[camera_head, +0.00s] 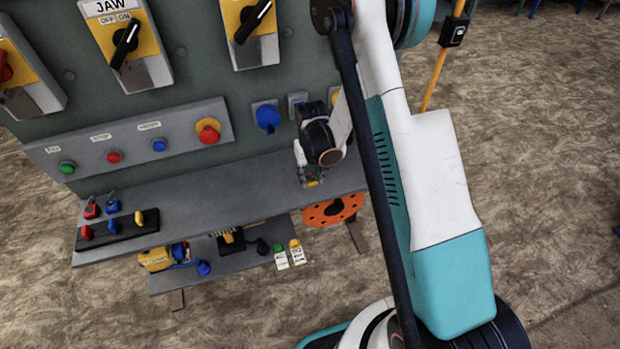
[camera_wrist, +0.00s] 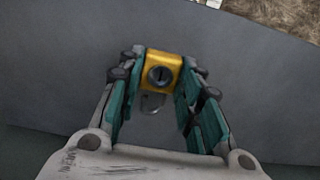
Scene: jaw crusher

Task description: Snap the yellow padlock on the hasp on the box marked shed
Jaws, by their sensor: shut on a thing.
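The yellow padlock (camera_wrist: 160,73) sits between the fingertips of my gripper (camera_wrist: 158,78) in the wrist view. Its round keyhole face is turned to the camera and its grey shackle points back toward my palm. In the head view my gripper (camera_head: 311,177) is low over the right part of the grey shelf, and the padlock is too small there to make out well. Three switch boxes with yellow plates stand on the panel. The middle one (camera_head: 125,42) is marked JAW. The right one (camera_head: 249,32) has its label cut off, so I cannot read a shed mark.
The grey shelf (camera_head: 225,187) holds a red padlock (camera_head: 90,208), a blue padlock (camera_head: 113,205) and a black key strip (camera_head: 115,231) at its left. A button panel (camera_head: 130,140) runs above it. An orange disc (camera_head: 333,211) hangs below. A lower shelf (camera_head: 228,264) holds tags and tools.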

